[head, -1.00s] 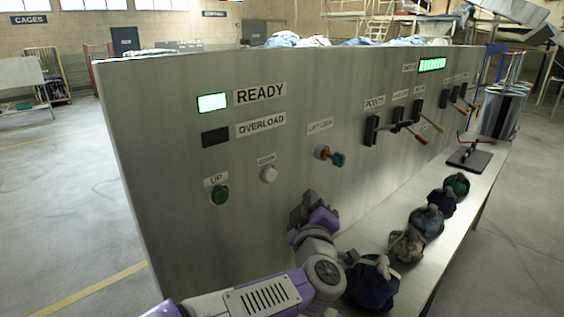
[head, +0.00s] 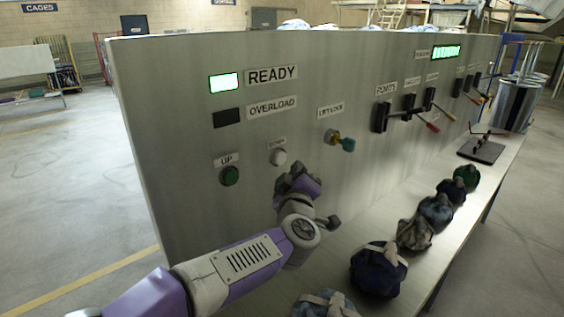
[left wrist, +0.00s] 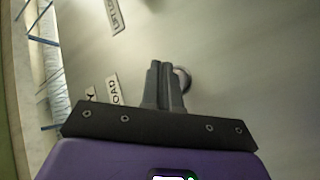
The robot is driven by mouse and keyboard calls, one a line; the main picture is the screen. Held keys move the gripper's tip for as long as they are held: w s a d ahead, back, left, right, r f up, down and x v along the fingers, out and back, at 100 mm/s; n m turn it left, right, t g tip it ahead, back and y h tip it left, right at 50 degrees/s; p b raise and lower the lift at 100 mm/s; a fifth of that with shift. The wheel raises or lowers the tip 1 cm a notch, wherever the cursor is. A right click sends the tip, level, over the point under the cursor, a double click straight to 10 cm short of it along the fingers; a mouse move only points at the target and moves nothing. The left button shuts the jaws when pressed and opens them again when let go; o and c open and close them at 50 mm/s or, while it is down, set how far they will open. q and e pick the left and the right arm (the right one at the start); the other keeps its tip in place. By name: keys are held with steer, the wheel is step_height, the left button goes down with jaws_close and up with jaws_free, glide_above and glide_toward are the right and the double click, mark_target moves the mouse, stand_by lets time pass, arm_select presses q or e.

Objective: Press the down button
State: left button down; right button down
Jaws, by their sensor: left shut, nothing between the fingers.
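The down button (head: 278,157) is a white round knob on the grey panel, under a small label, to the right of the green up button (head: 230,176). My left gripper (head: 292,176) is shut and empty, just below and right of the down button in the head view. In the left wrist view, the shut fingers (left wrist: 162,78) point at the panel, and a round pale button (left wrist: 184,77) sits right beside their tips, partly hidden by them. I cannot tell whether they touch. My right gripper is not in view.
A lit READY lamp (head: 223,82) and a dark OVERLOAD lamp (head: 226,117) are above. A key switch (head: 340,140) is to the right, with several levers (head: 410,112) beyond. Several cloth bags (head: 378,268) line the shelf (head: 440,254) below the panel.

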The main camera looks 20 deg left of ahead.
mark_target(280, 158)
arm_select(q)
steer(key=shift+w+a, duration=0.55)
steer(key=shift+a, duration=0.3)
stand_by(1.5)
steer(key=shift+w+a, duration=0.25)
steer(key=shift+a, duration=0.1)
